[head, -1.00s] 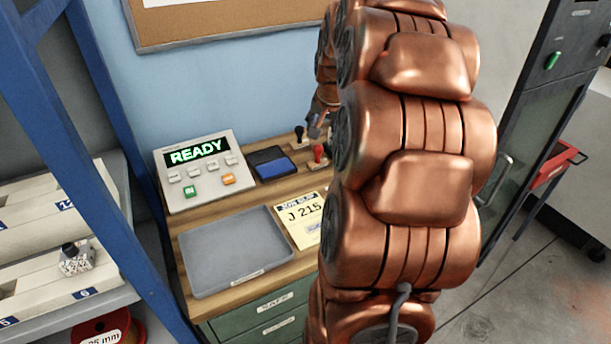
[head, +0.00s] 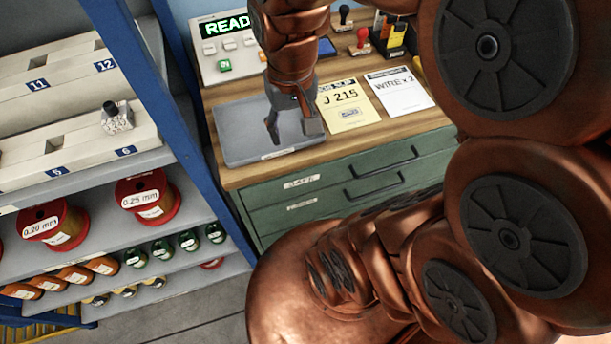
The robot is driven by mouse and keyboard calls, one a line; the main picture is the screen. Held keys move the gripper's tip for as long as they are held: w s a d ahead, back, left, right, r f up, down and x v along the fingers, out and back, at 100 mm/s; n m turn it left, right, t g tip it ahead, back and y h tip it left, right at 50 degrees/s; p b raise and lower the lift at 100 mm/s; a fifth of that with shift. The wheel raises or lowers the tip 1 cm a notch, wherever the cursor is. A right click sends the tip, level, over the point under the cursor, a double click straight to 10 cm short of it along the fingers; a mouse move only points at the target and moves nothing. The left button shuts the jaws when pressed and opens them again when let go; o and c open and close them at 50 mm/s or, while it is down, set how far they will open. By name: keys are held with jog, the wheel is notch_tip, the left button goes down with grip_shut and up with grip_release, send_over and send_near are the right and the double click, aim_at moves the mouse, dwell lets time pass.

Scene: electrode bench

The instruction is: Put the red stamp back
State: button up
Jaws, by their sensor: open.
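The red stamp (head: 361,40) stands upright at the back of the wooden bench, handle up. A black-handled stamp (head: 344,16) stands just behind it. What lies under the red stamp is too small to make out for certain. My gripper (head: 291,128) is open and empty, pointing down over the grey tray (head: 240,147). It is in front and to the left of the red stamp, well apart from it.
A yellow job slip (head: 344,116) and a white wire sheet (head: 398,96) lie right of the tray. A display panel (head: 225,68) stands behind the tray. A black holder (head: 396,46) is right of the red stamp. A blue-framed shelf (head: 160,90) bounds the left.

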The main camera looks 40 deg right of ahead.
jog(key=s+a+f+n+g, duration=0.1)
jog(key=s+a+f+n, duration=0.1)
jog(key=s, duration=0.7)
jog(key=shift+s+a+n+g, duration=0.25)
jog(key=shift+a+n+g, duration=0.2)
jog(key=shift+a, duration=0.6)
